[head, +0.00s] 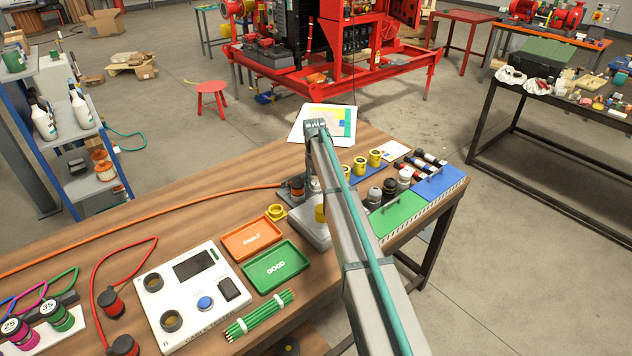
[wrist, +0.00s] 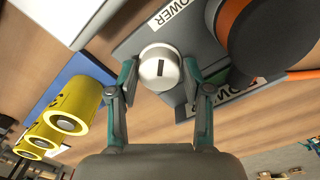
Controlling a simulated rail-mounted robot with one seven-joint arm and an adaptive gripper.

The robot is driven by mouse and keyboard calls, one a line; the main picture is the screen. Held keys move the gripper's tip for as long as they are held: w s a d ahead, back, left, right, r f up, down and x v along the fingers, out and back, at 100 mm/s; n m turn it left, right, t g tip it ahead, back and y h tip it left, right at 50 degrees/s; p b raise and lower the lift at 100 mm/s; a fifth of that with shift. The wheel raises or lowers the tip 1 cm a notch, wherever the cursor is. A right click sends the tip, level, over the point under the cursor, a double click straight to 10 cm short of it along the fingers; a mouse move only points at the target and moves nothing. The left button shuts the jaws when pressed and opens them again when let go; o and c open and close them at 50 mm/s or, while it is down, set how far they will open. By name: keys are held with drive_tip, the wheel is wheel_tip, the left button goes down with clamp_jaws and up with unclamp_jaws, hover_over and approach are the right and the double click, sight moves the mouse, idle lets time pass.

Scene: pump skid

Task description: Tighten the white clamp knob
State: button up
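The white clamp knob (wrist: 159,68), round with a dark slot mark on its face, shows in the wrist view on a grey fixture (wrist: 150,38). My gripper (wrist: 159,72) is open, with one teal-and-grey finger on each side of the knob. A narrow gap seems to show between the knob and each finger, so I see no firm contact. In the head view, my arm covers the knob and my gripper. An orange-and-black connector (wrist: 262,38) sits right beside the fixture, near POWER labels.
Yellow cylinders (wrist: 72,104) stand on a blue mat left of my gripper. An orange cable (head: 150,212) runs across the workbench to the connector. An orange FAULT tray (head: 251,238), a green GOOD tray (head: 275,267) and a cable tester (head: 190,296) lie left of my arm.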

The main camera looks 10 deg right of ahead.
sight(315, 182)
drive_tip(key=shift+o, duration=0.9)
wheel_tip(315, 182, up, 12)
drive_tip(key=shift+a, duration=0.15)
